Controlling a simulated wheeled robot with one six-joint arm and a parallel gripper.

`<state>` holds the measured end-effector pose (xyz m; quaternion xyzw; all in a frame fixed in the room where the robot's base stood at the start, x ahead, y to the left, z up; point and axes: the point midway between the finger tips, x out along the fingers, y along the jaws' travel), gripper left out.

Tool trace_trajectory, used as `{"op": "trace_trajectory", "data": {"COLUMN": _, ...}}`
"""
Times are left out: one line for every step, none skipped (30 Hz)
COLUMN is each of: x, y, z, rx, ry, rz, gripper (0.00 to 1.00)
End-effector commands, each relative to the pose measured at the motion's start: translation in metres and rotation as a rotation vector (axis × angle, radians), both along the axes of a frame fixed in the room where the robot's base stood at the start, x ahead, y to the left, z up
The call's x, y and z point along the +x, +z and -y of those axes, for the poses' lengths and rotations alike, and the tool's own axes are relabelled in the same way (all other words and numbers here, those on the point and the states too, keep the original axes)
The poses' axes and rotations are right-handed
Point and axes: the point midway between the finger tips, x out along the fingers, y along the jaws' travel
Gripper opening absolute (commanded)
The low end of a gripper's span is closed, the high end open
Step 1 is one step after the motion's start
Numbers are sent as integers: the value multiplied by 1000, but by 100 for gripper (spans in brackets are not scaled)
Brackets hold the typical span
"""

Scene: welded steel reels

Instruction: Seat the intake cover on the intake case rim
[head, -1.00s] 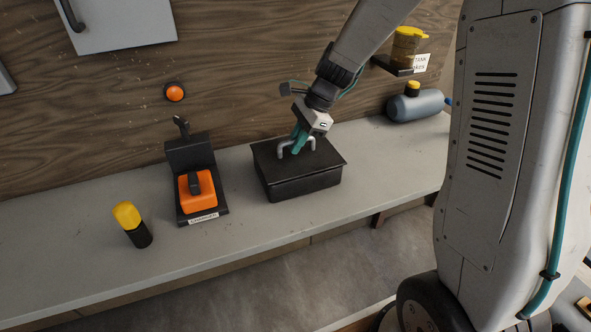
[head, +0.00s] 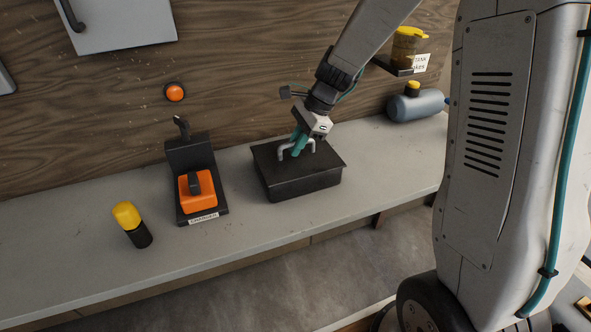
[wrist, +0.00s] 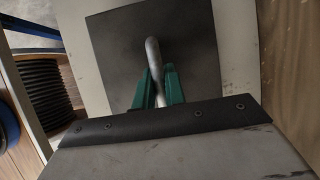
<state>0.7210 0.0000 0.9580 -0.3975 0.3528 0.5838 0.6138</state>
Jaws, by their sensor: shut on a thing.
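The intake cover (head: 325,156) is a flat dark plate with a pale bent-bar handle. It lies over the dark box-shaped intake case (head: 308,184) on the grey counter. My gripper (head: 296,153) has teal fingers shut on the cover's handle from above. In the wrist view the fingers (wrist: 157,90) close on either side of the handle bar, with the dark cover (wrist: 190,35) beneath. The cover hides the case rim, and I cannot tell whether it touches the rim all round.
An orange block (head: 198,192) sits in a dark stand left of the case. A grey-blue bottle (head: 415,106) lies at the back right, below a shelf holding a yellow-lidded jar (head: 407,48). The counter front is clear.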

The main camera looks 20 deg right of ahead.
Motion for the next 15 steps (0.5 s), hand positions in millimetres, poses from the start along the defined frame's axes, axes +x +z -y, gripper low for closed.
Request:
{"op": "trace_trajectory", "data": {"x": 0, "y": 0, "z": 0, "rx": 0, "ry": 0, "rz": 0, "gripper": 0}}
{"op": "trace_trajectory", "data": {"x": 0, "y": 0, "z": 0, "rx": 0, "ry": 0, "rz": 0, "gripper": 0}}
{"op": "trace_trajectory", "data": {"x": 0, "y": 0, "z": 0, "rx": 0, "ry": 0, "rz": 0, "gripper": 0}}
{"op": "trace_trajectory", "data": {"x": 0, "y": 0, "z": 0, "rx": 0, "ry": 0, "rz": 0, "gripper": 0}}
{"op": "trace_trajectory", "data": {"x": 0, "y": 0, "z": 0, "rx": 0, "ry": 0, "rz": 0, "gripper": 0}}
{"op": "trace_trajectory", "data": {"x": 0, "y": 0, "z": 0, "rx": 0, "ry": 0, "rz": 0, "gripper": 0}}
{"op": "trace_trajectory", "data": {"x": 0, "y": 0, "z": 0, "rx": 0, "ry": 0, "rz": 0, "gripper": 0}}
{"op": "trace_trajectory", "data": {"x": 0, "y": 0, "z": 0, "rx": 0, "ry": 0, "rz": 0, "gripper": 0}}
{"op": "trace_trajectory", "data": {"x": 0, "y": 0, "z": 0, "rx": 0, "ry": 0, "rz": 0, "gripper": 0}}
{"op": "trace_trajectory", "data": {"x": 0, "y": 0, "z": 0, "rx": 0, "ry": 0, "rz": 0, "gripper": 0}}
{"op": "trace_trajectory", "data": {"x": 0, "y": 0, "z": 0, "rx": 0, "ry": 0, "rz": 0, "gripper": 15}}
{"op": "trace_trajectory", "data": {"x": 0, "y": 0, "z": 0, "rx": 0, "ry": 0, "rz": 0, "gripper": 26}}
{"op": "trace_trajectory", "data": {"x": 0, "y": 0, "z": 0, "rx": 0, "ry": 0, "rz": 0, "gripper": 34}}
{"op": "trace_trajectory", "data": {"x": 0, "y": 0, "z": 0, "rx": 0, "ry": 0, "rz": 0, "gripper": 38}}
{"op": "trace_trajectory", "data": {"x": 0, "y": 0, "z": 0, "rx": 0, "ry": 0, "rz": 0, "gripper": 38}}
